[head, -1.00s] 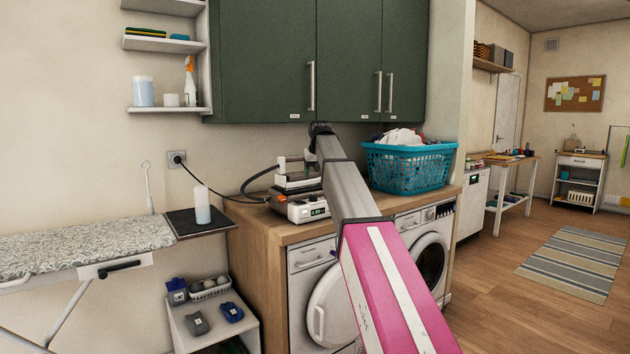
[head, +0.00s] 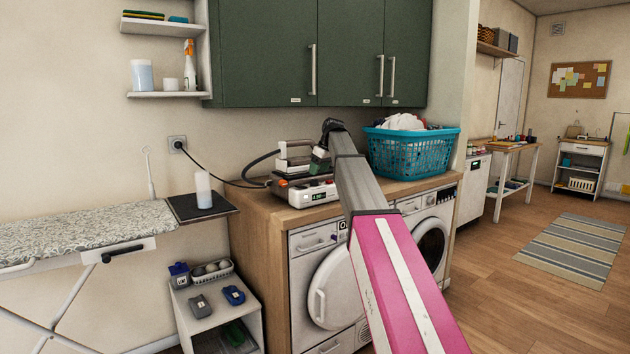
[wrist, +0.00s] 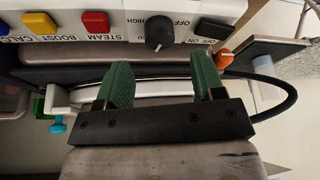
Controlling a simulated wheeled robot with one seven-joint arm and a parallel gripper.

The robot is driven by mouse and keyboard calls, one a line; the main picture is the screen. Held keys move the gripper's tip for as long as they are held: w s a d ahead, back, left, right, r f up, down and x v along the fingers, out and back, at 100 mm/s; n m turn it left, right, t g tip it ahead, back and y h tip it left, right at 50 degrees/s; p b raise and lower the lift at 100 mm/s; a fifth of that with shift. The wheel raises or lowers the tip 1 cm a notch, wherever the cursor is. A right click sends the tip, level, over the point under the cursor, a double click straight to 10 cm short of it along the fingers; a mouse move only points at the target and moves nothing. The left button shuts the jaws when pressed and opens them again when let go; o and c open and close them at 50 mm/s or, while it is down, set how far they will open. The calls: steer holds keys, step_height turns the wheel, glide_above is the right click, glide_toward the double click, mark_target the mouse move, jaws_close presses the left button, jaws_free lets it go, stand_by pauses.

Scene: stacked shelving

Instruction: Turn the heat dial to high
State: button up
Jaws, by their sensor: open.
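The heat dial (wrist: 159,32) is a round black knob on the pale panel of the steam iron station, with a white mark on it. Labels reading HIGH and OFF stand beside it. In the head view the iron station (head: 310,192) sits on the wooden counter above the washers; the dial is too small to tell there. My gripper (wrist: 162,60) has two green fingers, spread apart and empty. In the wrist view its fingertips lie just short of the panel, on either side of the dial's line, and do not visibly touch it.
An orange knob (wrist: 224,58) and a dark hose (wrist: 291,98) lie right. A teal laundry basket (head: 412,153) stands right on the counter (head: 262,219).

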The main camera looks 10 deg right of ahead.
mark_target(315, 180)
steer(key=shift+x, duration=2.6)
steer(key=c, duration=0.9)
